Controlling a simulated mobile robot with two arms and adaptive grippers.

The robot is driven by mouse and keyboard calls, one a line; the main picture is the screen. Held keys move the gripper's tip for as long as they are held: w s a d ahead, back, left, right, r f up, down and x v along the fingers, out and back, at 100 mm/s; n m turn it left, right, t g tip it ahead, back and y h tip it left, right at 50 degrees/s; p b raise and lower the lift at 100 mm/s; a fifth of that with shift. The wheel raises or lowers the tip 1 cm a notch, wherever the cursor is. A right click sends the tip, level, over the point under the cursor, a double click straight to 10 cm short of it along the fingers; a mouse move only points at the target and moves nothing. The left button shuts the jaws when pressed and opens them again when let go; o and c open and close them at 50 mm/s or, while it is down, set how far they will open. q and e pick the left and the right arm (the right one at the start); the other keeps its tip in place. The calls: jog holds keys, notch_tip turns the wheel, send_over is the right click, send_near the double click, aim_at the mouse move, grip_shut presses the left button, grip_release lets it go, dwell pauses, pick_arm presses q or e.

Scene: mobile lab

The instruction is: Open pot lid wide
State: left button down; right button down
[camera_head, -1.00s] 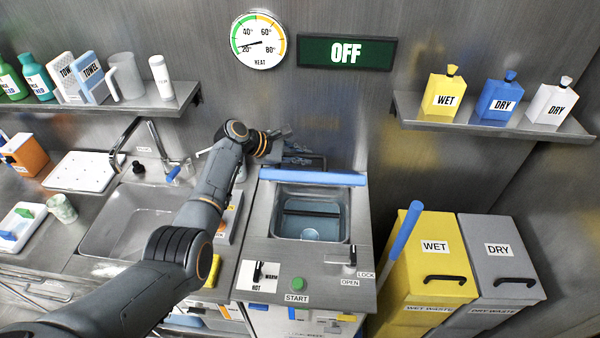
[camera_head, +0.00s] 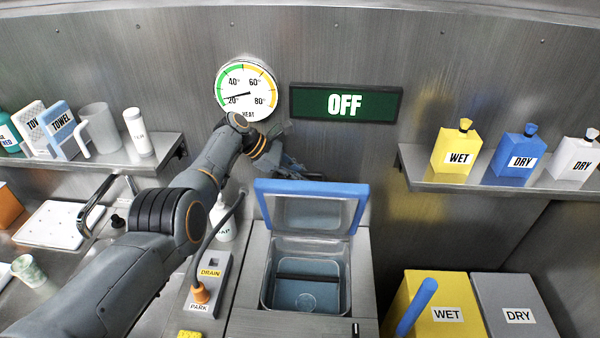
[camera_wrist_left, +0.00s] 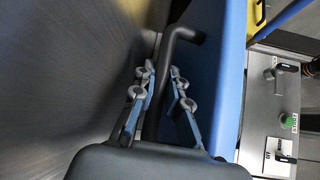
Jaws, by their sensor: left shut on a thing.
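The pot lid (camera_head: 311,191) is raised at the back of the square pot opening, its blue rim up and its pale inner face toward me. The pot (camera_head: 351,285) is open below, with a dark bar across its inside. My left gripper (camera_head: 290,168) is behind the lid's upper left, partly hidden. In the left wrist view, my left gripper (camera_wrist_left: 161,75) is shut on a dark bent handle (camera_wrist_left: 184,36) beside the blue lid edge (camera_wrist_left: 228,70). My right gripper is not in view.
A drain and park unit (camera_head: 209,268) with a hose stands left of the pot. A yellow WET bin (camera_head: 447,290) and grey DRY bin (camera_head: 512,289) stand to the right. A shelf (camera_head: 480,184) with several bottles hangs at the upper right. The wall is close behind.

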pick_arm(q)
jog(key=shift+w, duration=0.1)
jog(key=shift+r, duration=0.1)
jog(key=c, duration=1.6)
grip_release()
jog(key=shift+w, duration=0.1)
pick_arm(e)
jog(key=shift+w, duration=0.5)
pick_arm(q)
jog(key=shift+a, duration=0.1)
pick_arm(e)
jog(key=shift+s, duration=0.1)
pick_arm(q)
jog(key=shift+a+r, duration=0.35)
jog(key=shift+a, duration=0.05)
jog(key=v, duration=1)
jog(key=shift+a+r, duration=0.25)
jog(key=shift+a, duration=0.05)
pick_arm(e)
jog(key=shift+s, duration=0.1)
